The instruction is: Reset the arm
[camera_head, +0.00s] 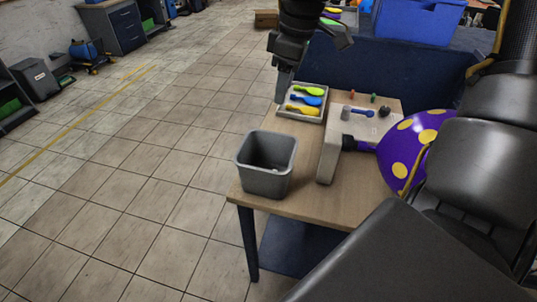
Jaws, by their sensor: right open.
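My right gripper (312,60) hangs at the top middle, above the back edge of the wooden table (305,210). Its fingers are spread, with nothing between them. A purple balloon with yellow dots (408,143) is at the right of the table, beside my arm, which hides part of it. The balloon's dark neck end meets a light box-like machine (330,155) on the table. My left gripper is not in view.
A grey bin (266,163) stands at the table's front left corner. A tray (320,88) of flat coloured balloons lies behind it. The tiled floor at left is largely clear.

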